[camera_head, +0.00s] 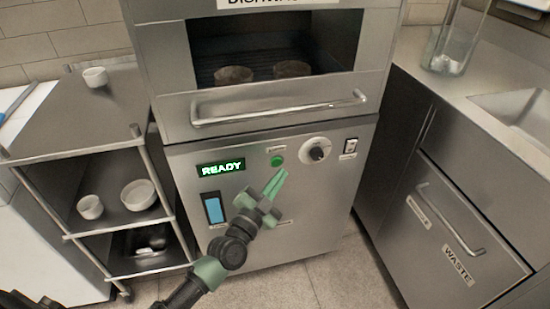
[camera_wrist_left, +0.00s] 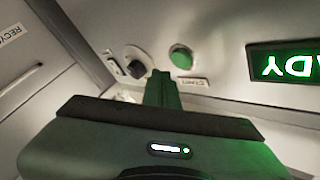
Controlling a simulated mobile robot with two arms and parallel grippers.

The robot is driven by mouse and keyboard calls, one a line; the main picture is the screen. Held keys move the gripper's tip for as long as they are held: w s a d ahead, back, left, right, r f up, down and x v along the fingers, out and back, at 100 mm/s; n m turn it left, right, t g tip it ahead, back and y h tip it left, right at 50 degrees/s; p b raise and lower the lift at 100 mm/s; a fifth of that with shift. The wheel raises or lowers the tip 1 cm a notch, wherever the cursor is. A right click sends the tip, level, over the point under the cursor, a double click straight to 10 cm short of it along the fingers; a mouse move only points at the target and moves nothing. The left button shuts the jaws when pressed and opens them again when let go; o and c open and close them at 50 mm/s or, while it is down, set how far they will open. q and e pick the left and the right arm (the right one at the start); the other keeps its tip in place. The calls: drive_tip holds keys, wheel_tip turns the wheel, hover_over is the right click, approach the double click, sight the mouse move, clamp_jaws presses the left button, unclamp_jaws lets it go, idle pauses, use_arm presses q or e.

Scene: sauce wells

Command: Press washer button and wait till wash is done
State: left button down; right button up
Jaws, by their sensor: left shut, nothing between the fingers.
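The dishwasher (camera_head: 185,152) stands in the middle with its upper opening showing two bowls, (camera_head: 233,75) and (camera_head: 292,69), on a dark rack. Its lit green display (camera_head: 221,168) reads READY. The round green button (camera_head: 277,160) is on the front panel, and it also shows in the left wrist view (camera_wrist_left: 181,57). My left gripper (camera_head: 281,174) is shut and empty, with its green fingertips just below the button in the head view. In the left wrist view the fingers (camera_wrist_left: 162,85) point at the panel beside the button; whether they touch it I cannot tell. My right gripper is not in view.
A dial (camera_head: 317,150) and a small switch (camera_head: 350,148) sit right of the button. A horizontal handle (camera_head: 280,110) crosses above the panel. A cart (camera_head: 100,136) with cups and a bowl stands left. A counter with a WASTE drawer (camera_head: 470,235) stands right.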

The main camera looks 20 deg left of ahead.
sight(276, 162)
use_arm(q)
drive_tip(key=shift+w+a, duration=0.35)
drive_tip(key=shift+w, duration=0.1)
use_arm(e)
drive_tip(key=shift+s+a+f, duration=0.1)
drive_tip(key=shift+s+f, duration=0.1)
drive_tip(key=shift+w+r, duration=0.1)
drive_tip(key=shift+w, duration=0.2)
use_arm(q)
drive_tip(key=shift+w+r, duration=0.1)
drive_tip(key=shift+w, duration=0.05)
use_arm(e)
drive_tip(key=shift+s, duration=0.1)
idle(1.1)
use_arm(q)
drive_tip(key=shift+w+a, duration=0.2)
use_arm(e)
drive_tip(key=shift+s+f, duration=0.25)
use_arm(q)
drive_tip(key=shift+w+a, duration=0.1)
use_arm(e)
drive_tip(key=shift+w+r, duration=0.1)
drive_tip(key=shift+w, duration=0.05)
